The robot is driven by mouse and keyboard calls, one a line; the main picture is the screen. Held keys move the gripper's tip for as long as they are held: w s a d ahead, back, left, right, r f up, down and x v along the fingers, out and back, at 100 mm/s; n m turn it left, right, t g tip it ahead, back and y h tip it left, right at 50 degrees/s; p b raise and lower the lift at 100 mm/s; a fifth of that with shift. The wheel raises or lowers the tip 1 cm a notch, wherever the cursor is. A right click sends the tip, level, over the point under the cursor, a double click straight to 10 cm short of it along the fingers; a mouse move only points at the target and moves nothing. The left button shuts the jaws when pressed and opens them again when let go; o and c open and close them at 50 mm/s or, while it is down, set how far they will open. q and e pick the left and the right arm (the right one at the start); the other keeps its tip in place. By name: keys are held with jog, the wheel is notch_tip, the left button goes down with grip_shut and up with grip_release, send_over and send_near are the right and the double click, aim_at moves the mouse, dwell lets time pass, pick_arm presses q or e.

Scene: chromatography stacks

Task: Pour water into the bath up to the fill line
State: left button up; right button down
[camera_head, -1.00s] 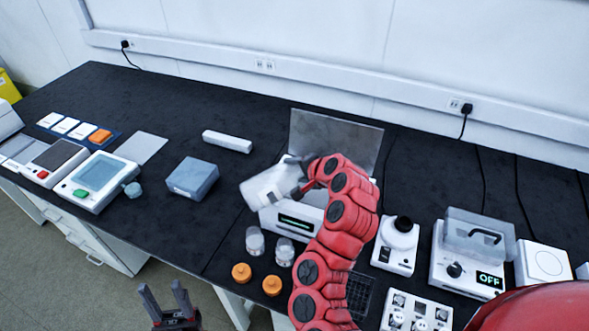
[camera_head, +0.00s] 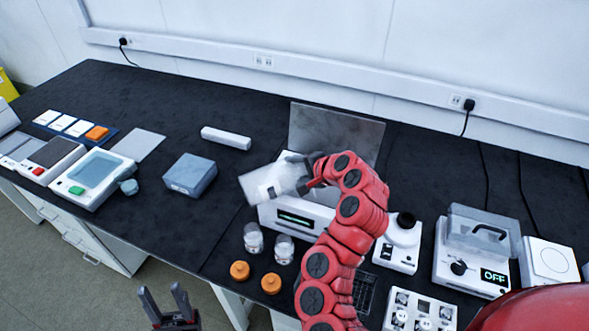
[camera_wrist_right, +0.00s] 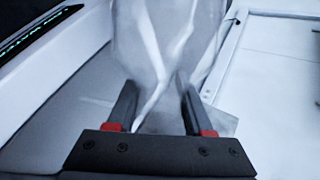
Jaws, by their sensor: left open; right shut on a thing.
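The bath (camera_head: 297,222) is a white box with a green-lit front display. A grey panel (camera_head: 336,135) stands upright behind it. My right gripper (camera_head: 306,172) is shut on a translucent whitish vessel (camera_head: 262,186), held tilted with its far end to the left, above the bath's left part. In the right wrist view the vessel (camera_wrist_right: 165,35) stands between the fingers (camera_wrist_right: 158,92), beside the bath wall (camera_wrist_right: 62,68). No water stream, water level or fill line can be made out. My left gripper (camera_head: 163,292) is open and empty at the bottom edge, in front of the bench.
Two clear jars (camera_head: 254,238) and two orange caps (camera_head: 240,270) stand in front of the bath. A blue-grey block (camera_head: 190,174) and a white bar (camera_head: 226,138) lie to the left. Devices (camera_head: 398,243) stand to the right. Bench between block and bath is clear.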

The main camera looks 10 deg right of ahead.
jog(key=shift+r, duration=0.1)
dwell(0.6)
jog(key=shift+f+m+y+b, duration=0.3)
jog(key=shift+f+y+b, duration=0.1)
jog(key=shift+b, duration=0.3)
jog(key=shift+r, duration=0.1)
jog(key=shift+f+y, duration=0.2)
jog(key=shift+y, duration=0.1)
dwell(0.4)
jog(key=shift+d+m+y, duration=0.1)
jog(key=shift+m+y, duration=0.2)
jog(key=shift+m, duration=0.1)
dwell(2.7)
dwell(0.4)
